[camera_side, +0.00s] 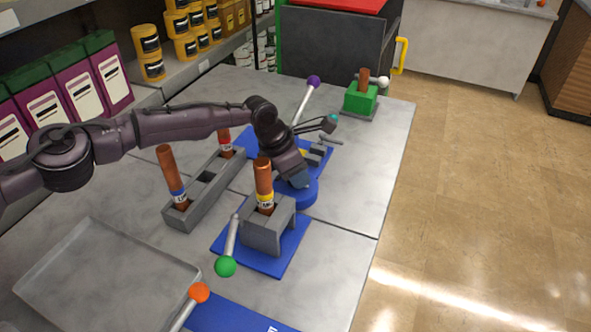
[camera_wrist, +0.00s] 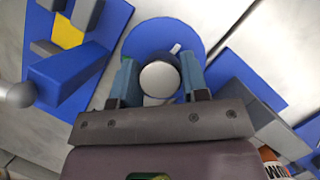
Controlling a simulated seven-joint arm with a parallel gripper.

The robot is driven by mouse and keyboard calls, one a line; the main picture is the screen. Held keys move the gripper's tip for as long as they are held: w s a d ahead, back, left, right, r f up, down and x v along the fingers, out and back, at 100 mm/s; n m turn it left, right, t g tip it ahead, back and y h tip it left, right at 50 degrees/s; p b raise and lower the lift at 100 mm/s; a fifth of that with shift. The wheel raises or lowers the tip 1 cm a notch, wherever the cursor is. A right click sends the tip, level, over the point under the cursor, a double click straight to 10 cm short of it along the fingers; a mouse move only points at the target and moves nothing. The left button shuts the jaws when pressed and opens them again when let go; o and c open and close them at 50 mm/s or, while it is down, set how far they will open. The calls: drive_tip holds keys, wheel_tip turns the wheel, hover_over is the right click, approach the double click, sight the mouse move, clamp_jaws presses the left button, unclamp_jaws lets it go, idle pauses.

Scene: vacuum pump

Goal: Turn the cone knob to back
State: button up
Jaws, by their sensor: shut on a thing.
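The cone knob (camera_wrist: 159,79) shows in the wrist view as a pale round top with a dark grey side, standing over a round blue base (camera_wrist: 185,33). A short white mark (camera_wrist: 175,48) lies on the blue base beyond the knob. My gripper (camera_wrist: 160,82) is shut on the knob, with one blue-grey finger on each side of it. In the side view my gripper (camera_side: 297,182) points down at the blue round base (camera_side: 306,196); the knob is hidden there behind my gripper.
Just in front stands a grey block (camera_side: 266,230) holding a copper-coloured cylinder (camera_side: 264,180), with a green-balled lever (camera_side: 225,266) beside it. A grey rack (camera_side: 205,195) with two copper cylinders stands left. A purple-balled lever (camera_side: 313,82) stands behind. The table's right side (camera_side: 362,180) is clear.

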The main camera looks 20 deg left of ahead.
drive_tip(key=o, duration=0.9)
drive_tip(key=shift+o, duration=0.2)
drive_tip(key=shift+r, duration=0.1)
drive_tip(key=v, duration=1.2)
drive_tip(key=shift+r, duration=0.4)
